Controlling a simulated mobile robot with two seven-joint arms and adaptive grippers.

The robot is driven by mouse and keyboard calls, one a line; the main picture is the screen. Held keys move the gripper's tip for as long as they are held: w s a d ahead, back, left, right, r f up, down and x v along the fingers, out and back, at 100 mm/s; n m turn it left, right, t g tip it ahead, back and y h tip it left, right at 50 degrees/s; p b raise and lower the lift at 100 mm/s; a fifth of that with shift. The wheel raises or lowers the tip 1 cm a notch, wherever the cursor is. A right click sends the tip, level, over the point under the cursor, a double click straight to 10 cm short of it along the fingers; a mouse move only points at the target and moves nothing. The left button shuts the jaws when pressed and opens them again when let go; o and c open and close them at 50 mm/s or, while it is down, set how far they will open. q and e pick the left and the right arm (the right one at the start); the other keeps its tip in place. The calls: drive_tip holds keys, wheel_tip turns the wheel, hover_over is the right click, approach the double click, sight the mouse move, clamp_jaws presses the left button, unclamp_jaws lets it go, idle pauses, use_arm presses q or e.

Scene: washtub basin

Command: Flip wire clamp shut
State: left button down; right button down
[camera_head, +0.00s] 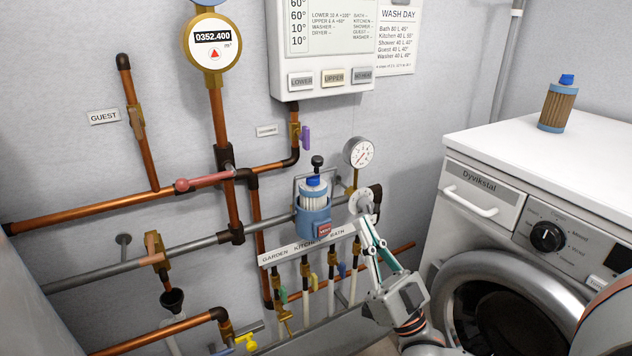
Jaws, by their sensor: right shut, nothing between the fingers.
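A blue filter housing (314,218) with a white ribbed cartridge and a blue cap (314,186) stands upright on the grey wall pipe. A thin grey wire loop (296,187), which looks like the wire clamp, shows beside and behind the cartridge top. Its lower ends and its catch are too small to tell. My right gripper (366,222) reaches up from the lower right. It is shut and empty, to the right of the housing and just below a round grey pipe fitting (362,202). I cannot tell whether it touches that fitting. My left gripper is out of view.
A pressure gauge (359,152) stands above the fitting. A label strip (308,244) and several small valves sit below the housing. A control box (325,45) hangs above. The washing machine (500,205) at right carries another filter cartridge (558,106).

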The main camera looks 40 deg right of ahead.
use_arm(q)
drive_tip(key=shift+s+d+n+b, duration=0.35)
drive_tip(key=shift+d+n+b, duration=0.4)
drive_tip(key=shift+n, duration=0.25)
use_arm(e)
drive_tip(key=w+f+x, duration=0.1)
drive_tip(key=x, duration=1.1)
drive_tip(key=shift+w+f+y, duration=0.3)
drive_tip(key=shift+w, duration=0.15)
